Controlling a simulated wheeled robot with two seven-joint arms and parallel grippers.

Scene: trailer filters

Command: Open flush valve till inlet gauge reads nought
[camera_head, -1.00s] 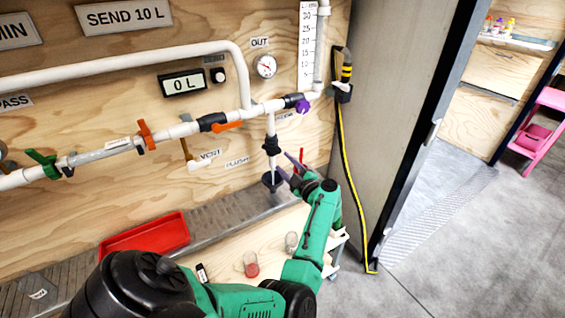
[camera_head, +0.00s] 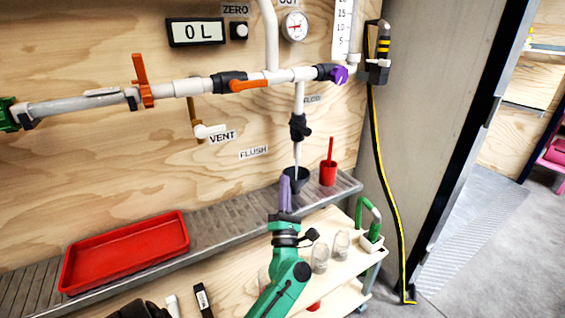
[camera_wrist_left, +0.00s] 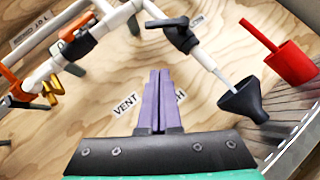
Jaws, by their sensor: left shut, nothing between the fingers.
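The flush valve is a black valve (camera_head: 300,127) on a thin white drop pipe, right of the FLUSH label (camera_head: 253,152). It also shows at the top of the left wrist view (camera_wrist_left: 180,38), with a black lever. A black funnel (camera_wrist_left: 240,102) sits under the pipe's lower end. My left gripper (camera_head: 286,182) is shut and empty, its purple fingers pointing up in front of the funnel and below the valve in the head view. In the left wrist view its fingers (camera_wrist_left: 160,75) partly cover the FLUSH label. The inlet gauge and my right gripper are not in view.
The outlet gauge (camera_head: 295,25) is on the wall above the main pipe. A red cup (camera_head: 328,174) stands right of the funnel, and a red tray (camera_head: 126,250) lies on the ledge at left. A cart (camera_head: 345,268) with clear jars is below.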

